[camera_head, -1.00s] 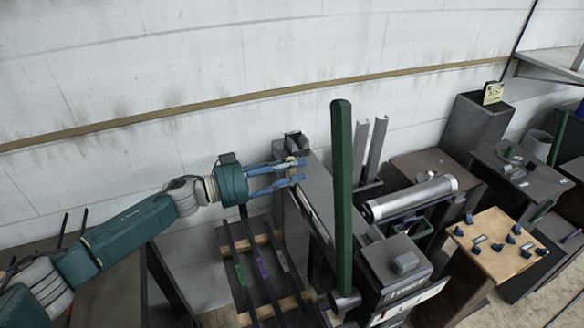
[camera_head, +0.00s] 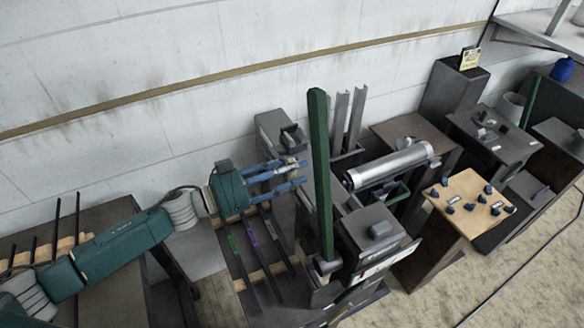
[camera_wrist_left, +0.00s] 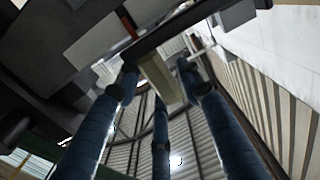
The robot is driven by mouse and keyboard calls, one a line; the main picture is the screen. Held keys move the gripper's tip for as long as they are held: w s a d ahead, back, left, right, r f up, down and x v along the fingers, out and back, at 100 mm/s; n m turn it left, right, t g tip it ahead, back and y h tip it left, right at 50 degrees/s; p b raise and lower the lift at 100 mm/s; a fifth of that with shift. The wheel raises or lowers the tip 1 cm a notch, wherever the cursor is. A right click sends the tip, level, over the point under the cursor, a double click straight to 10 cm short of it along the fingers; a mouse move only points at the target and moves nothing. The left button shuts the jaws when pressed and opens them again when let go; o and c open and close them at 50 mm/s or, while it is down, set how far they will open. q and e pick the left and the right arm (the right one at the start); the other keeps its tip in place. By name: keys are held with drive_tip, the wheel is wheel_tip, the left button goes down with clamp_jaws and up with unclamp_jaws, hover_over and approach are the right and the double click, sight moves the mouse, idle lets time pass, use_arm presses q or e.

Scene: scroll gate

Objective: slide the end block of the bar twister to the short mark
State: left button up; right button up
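The bar twister is the long grey machine with the upright green lever (camera_head: 319,170). A grey block (camera_head: 290,136), which looks like its end block, sits at the far end near the wall. My left gripper (camera_head: 298,174) reaches in from the left, its blue fingers level over the machine's bed just below that block. In the left wrist view, the fingertips (camera_wrist_left: 157,72) lie either side of a pale beige piece (camera_wrist_left: 163,82); whether they press on it I cannot tell. A thin orange-red line (camera_wrist_left: 128,22) shows beyond. The short mark cannot be made out. My right gripper is out of view.
A rack with dark bars (camera_head: 240,262) stands below my left gripper. A silver cylinder (camera_head: 392,165) and a wooden board with blue knobs (camera_head: 470,203) are to the right. The wall is close behind. Open floor lies at lower right.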

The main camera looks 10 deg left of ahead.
use_arm(q)
drive_tip(key=v, duration=1.2)
idle(0.4)
